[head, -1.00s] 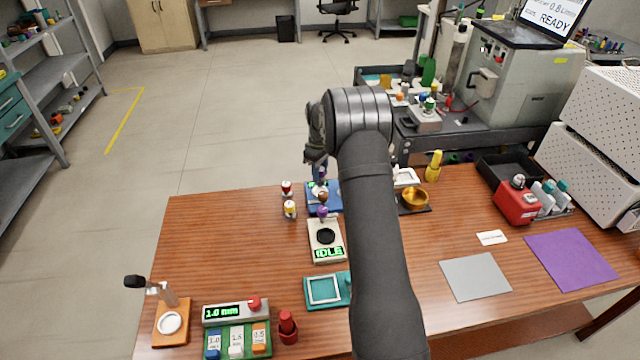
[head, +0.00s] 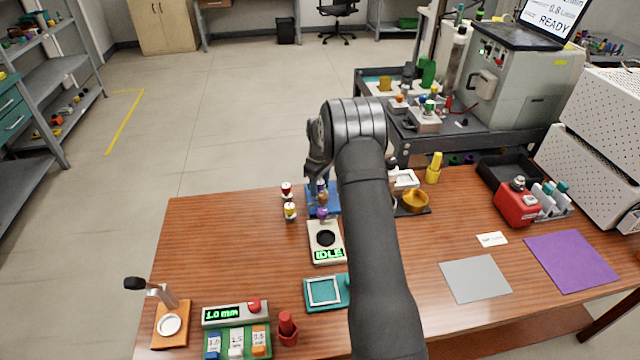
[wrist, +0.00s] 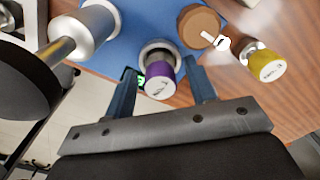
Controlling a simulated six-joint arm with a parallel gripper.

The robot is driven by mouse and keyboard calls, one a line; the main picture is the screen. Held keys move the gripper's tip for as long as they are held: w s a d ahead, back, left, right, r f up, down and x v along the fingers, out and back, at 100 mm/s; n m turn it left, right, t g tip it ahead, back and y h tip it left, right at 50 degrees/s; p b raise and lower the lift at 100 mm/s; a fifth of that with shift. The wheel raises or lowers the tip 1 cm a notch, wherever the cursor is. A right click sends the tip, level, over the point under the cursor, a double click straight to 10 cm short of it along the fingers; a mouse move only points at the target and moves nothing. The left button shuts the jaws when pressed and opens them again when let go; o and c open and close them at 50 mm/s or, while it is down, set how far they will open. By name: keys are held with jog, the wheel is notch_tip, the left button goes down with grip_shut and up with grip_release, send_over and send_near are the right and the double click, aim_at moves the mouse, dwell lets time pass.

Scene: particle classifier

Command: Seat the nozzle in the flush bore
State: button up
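A small purple-capped piece (head: 322,213) stands at the front of a blue base (head: 311,193), beside a brown round piece (head: 323,198). In the wrist view the purple-capped piece (wrist: 160,77) shows a pale ring at its far side, over the blue base (wrist: 125,50). My gripper (wrist: 163,75) is open, with one finger on each side of the purple-capped piece in that view; gaps show between it and both fingers. Whether the fingers are level with it or above it, I cannot tell. I cannot tell which part is the nozzle or where the flush bore is.
Red-topped (head: 286,189) and yellow-topped (head: 290,211) vials stand left of the base. A device reading IDLE (head: 326,241) is in front. A silver cylinder (wrist: 82,32) is close to the gripper's left. A yellow-capped vial (wrist: 266,64) is on its right.

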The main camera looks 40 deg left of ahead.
aim_at(320, 182)
notch_tip(320, 182, up, 12)
jog(key=shift+r, duration=0.2)
dwell(0.4)
notch_tip(320, 182, down, 12)
jog(key=shift+f, duration=0.1)
jog(key=shift+r, duration=1.9)
